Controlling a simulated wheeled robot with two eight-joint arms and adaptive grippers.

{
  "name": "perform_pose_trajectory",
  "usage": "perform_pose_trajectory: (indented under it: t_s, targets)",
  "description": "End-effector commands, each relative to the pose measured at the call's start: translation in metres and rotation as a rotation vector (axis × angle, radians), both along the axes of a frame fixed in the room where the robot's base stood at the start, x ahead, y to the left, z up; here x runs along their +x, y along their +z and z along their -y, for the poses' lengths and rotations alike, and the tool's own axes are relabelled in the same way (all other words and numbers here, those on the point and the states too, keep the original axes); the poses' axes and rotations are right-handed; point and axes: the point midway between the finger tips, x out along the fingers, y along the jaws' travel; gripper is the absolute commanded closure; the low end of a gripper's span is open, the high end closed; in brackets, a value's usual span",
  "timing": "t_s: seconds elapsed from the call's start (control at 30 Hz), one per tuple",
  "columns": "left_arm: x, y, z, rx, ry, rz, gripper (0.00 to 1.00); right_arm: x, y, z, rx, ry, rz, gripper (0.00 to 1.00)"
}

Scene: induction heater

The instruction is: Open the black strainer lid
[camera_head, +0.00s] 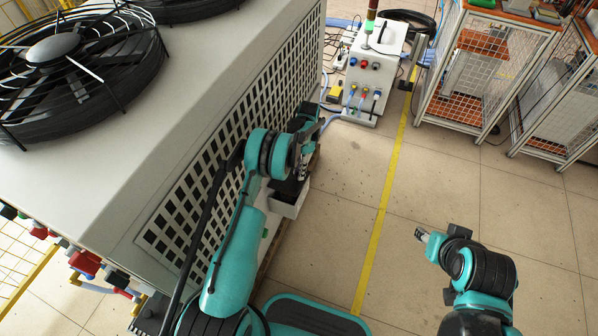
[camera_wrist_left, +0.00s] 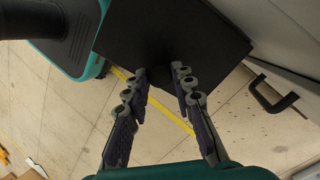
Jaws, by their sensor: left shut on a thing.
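The black strainer lid (camera_head: 288,188) sits at the top of a small white box (camera_head: 286,207) beside the large grey unit. In the left wrist view the lid (camera_wrist_left: 170,28) is a flat dark panel with a dark rounded knob (camera_wrist_left: 162,74) at its near side. My left gripper (camera_head: 302,172) is at the lid; in the left wrist view its fingertips (camera_wrist_left: 160,72) are on either side of the knob and closed on it. My arm hides part of the lid in the head view. My right gripper (camera_head: 420,234) hangs over bare floor, away from the lid; its finger opening is too small to judge.
The large grey unit (camera_head: 205,85) with a perforated side and fans fills the left. A white control cart (camera_head: 373,70) stands at the back. Wire cages (camera_head: 485,75) stand back right. The tiled floor (camera_head: 440,170) between is clear. A black handle (camera_wrist_left: 275,98) shows in the left wrist view.

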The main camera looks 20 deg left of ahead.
Motion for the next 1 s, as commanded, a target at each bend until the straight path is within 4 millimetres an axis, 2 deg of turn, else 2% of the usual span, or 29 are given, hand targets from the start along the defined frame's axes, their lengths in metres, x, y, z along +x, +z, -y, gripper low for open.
perform_pose_trajectory:
  t_s: [0.03, 0.1, 0.47, 0.57, 0.8, 1.0]
  targets:
    - [0.0, 0.0, 0.0, 0.0, 0.0, 0.001, 0.7, 0.0, 0.0, 0.0, 0.0, 0.0, 0.0, 0.6]
    - [0.0, 0.0, 0.0, 0.0, 0.0, 0.001, 0.54, 0.0, 0.0, 0.0, 0.0, 0.0, 0.0, 0.6]
    - [0.001, 0.004, 0.0, 0.0, 0.0, 0.001, 0.54, 0.0, 0.0, 0.0, 0.0, 0.0, 0.0, 0.6]
    - [0.006, 0.015, 0.0, 0.0, -0.001, 0.001, 0.54, 0.0, 0.0, 0.0, 0.0, 0.0, 0.0, 0.6]
    - [0.024, 0.063, 0.001, 0.0, -0.001, 0.001, 0.54, 0.0, 0.0, 0.0, 0.0, 0.0, 0.0, 0.6]
    - [0.038, 0.096, 0.002, 0.0, -0.001, 0.001, 0.54, 0.0, 0.0, 0.0, 0.0, 0.0, 0.0, 0.6]
